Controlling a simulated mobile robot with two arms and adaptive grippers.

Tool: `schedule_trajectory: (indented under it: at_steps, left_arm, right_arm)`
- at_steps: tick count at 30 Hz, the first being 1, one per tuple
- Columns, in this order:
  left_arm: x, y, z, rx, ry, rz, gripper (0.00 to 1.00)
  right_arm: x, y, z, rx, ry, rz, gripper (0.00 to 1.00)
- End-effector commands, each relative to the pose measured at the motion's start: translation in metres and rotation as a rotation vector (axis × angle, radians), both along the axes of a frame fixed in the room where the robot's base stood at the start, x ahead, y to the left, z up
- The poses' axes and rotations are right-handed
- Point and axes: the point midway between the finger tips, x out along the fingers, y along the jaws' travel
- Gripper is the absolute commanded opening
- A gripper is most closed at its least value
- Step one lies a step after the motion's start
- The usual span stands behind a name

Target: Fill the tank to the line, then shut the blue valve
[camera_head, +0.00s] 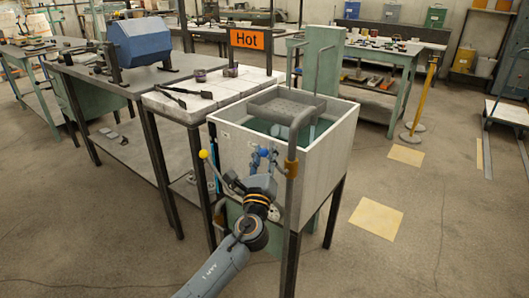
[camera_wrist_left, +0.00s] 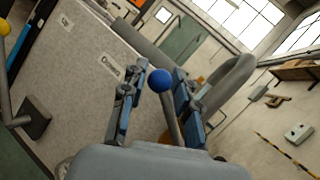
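The tank (camera_head: 328,150) is an open pale box on dark legs, with green liquid inside; its wall fills the left of the left wrist view (camera_wrist_left: 85,75). I cannot make out the line. The blue valve shows in the left wrist view as a blue ball (camera_wrist_left: 160,80) on a grey lever. My left gripper (camera_head: 262,158) is at the tank's front. Its fingers (camera_wrist_left: 157,78) are open, one on each side of the blue ball in the picture; I cannot tell whether they touch it. My right gripper is not in view.
A yellow ball (camera_head: 203,154) on a lever is left of my gripper. A bent pipe (camera_head: 291,165) stands at the tank's front corner. A bench with dark tools (camera_head: 188,92) and an orange "Hot" sign (camera_head: 248,39) adjoin the tank.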

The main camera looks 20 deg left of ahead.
Motion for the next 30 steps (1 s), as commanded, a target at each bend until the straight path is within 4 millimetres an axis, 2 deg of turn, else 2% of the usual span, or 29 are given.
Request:
schedule_trajectory:
  at_steps: [10,14,17,24,30]
  left_arm:
    - [0.0,0.001,0.004,-0.002,-0.006,0.001,0.46]
    - [-0.008,-0.001,0.001,-0.003,-0.007,0.0,0.46]
    - [-0.023,-0.003,-0.005,-0.003,-0.005,0.0,0.46]
    - [-0.072,-0.01,-0.022,-0.003,-0.002,0.001,0.46]
    - [-0.102,-0.015,-0.031,-0.001,-0.003,0.0,0.46]
  right_arm:
    - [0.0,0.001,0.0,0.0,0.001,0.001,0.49]
    - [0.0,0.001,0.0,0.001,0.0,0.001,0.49]
    - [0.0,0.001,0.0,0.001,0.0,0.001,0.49]
    - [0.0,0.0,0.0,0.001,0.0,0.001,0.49]
    - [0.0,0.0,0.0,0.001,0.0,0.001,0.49]
